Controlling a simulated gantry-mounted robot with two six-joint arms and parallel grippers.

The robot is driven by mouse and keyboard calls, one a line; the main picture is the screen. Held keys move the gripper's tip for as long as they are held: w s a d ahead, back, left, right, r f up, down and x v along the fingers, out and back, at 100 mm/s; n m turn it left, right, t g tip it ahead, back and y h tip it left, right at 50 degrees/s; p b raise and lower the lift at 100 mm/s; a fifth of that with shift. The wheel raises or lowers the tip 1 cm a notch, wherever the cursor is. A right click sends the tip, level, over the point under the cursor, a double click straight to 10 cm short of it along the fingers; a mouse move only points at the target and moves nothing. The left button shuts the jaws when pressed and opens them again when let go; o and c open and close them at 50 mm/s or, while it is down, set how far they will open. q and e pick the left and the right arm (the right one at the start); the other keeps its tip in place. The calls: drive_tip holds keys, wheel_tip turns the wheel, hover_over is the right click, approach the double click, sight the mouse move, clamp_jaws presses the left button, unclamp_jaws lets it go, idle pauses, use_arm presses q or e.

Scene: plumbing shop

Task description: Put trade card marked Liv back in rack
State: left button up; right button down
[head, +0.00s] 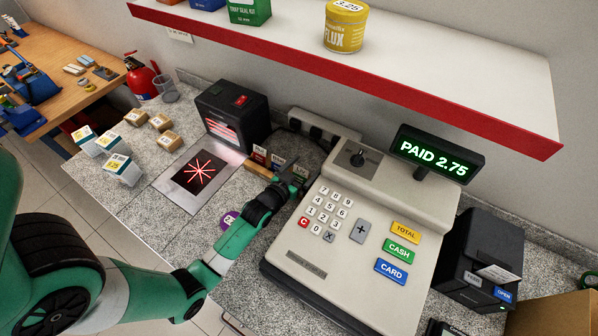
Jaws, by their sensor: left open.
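A wooden rack (259,169) stands on the counter between the scanner and the cash register. Several small trade cards stand in it, including a left card (259,153) and a middle card (278,160). Their names are too small to read, so I cannot tell which is marked Liv. My left gripper (294,180) is open at the right end of the rack, close to the register's left side. A card (300,171) shows right by its fingertips; I cannot tell whether they touch it. The gripper hides part of the rack. My right gripper is out of view.
The cash register (340,240), its display (435,155) reading PAID 2.75, stands close on the right. A black scanner (232,113) with a lit plate (200,172) is on the left. A red-edged shelf (400,85) overhangs the back. Small boxes (136,117) stand far left.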

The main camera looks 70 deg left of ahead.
use_arm(q)
drive_tip(key=p+v, duration=0.1)
drive_tip(key=v, duration=1)
drive_tip(key=shift+s+d+p, duration=0.1)
drive_tip(key=shift+p, duration=0.3)
